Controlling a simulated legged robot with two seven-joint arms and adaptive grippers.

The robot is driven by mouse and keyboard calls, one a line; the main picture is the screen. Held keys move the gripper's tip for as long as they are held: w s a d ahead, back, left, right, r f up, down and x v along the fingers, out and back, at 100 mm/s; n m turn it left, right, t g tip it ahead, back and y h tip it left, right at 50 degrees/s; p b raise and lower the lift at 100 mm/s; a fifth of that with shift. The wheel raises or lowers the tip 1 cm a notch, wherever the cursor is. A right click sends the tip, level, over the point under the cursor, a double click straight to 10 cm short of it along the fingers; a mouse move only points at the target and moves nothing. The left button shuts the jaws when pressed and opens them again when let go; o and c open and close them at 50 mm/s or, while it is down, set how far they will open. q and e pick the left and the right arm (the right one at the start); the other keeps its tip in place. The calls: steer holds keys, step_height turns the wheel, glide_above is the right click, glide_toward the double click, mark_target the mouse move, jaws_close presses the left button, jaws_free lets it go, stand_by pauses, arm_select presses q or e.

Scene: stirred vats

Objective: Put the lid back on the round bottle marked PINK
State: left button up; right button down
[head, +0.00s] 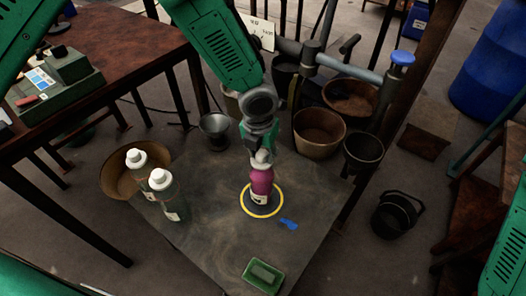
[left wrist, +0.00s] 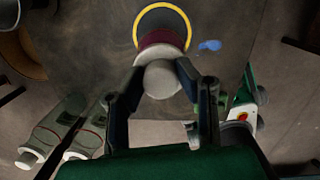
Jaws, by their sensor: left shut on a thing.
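The round bottle (head: 261,182) is pink-purple and stands upright inside a yellow ring (head: 281,203) on the dark tabletop. It also shows in the left wrist view (left wrist: 160,38), partly covered by a white lid (left wrist: 163,79). The lid also shows at the bottle's top in the head view (head: 262,158). My left gripper (head: 261,148) reaches down from above and is shut on the lid. Its fingers (left wrist: 163,84) stand on both sides of the lid. I cannot tell whether the lid is seated or just above the neck. My right gripper is out of view.
Two clear bottles with white lids (head: 137,158) (head: 161,179) stand at the left, beside a brown bowl (head: 116,182). A green tray (head: 263,286) lies at the front, with a blue mark (head: 289,224) behind it. Bowls (head: 319,133) and a pipe frame (head: 340,67) stand behind.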

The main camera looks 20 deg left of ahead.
arm_select(q)
steer(key=shift+p, duration=0.5)
stand_by(0.6)
steer(key=o, duration=1.4)
steer(key=shift+r+p, duration=3.55)
steer(key=shift+p, duration=0.5)
jaws_close()
